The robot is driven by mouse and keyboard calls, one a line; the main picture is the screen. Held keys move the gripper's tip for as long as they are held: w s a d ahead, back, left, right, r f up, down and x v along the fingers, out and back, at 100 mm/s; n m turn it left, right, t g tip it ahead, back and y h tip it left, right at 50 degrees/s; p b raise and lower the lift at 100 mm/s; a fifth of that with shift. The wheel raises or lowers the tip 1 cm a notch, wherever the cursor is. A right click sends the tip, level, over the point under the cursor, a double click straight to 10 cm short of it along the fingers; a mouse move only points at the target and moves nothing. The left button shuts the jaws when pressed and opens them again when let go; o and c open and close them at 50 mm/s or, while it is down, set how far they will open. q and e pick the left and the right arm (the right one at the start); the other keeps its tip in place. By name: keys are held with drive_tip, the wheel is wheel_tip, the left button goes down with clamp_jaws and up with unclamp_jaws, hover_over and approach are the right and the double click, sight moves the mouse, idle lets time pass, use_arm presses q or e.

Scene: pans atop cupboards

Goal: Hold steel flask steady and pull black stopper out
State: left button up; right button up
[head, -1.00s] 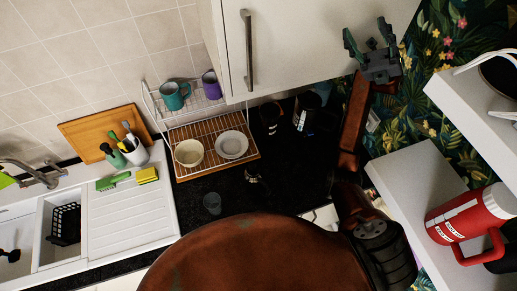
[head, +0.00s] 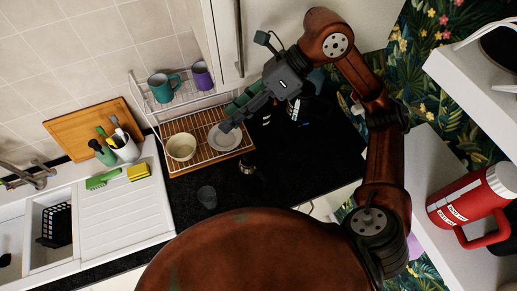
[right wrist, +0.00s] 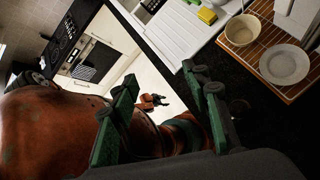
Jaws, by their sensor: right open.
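A small dark and silvery object (head: 247,171), seemingly the steel flask, stands on the black counter in front of the dish rack; its stopper is too small and dark to make out. My right gripper (head: 232,114) is open and empty. In the head view it appears above the plate and behind the flask, its green fingers pointing down and left. In the right wrist view its two fingers (right wrist: 160,78) are spread apart with nothing between them.
The dish rack (head: 178,127) holds a bowl (head: 181,147) and a plate (head: 225,139), with mugs above. A clear glass (head: 207,197) stands left of the flask. A cupboard (head: 285,20) hangs close above my right gripper. A red flask (head: 470,195) is at right.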

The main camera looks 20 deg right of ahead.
wheel_tip(320, 180, down, 13)
drive_tip(key=w+d+t+h+b, duration=0.1)
drive_tip(key=w+d+h+b, duration=0.1)
drive_tip(key=d+h, duration=0.15)
drive_tip(key=h, duration=0.3)
approach(248, 156)
drive_tip(key=f, duration=0.1)
use_arm(q)
drive_tip(key=shift+w+f+p, duration=0.25)
drive_tip(key=shift+f+p, duration=0.05)
drive_tip(key=shift+f, duration=0.85)
use_arm(e)
drive_tip(key=shift+t, duration=0.4)
drive_tip(key=shift+x, duration=3.9)
drive_tip(key=shift+s+a, duration=0.2)
drive_tip(key=shift+c, duration=0.5)
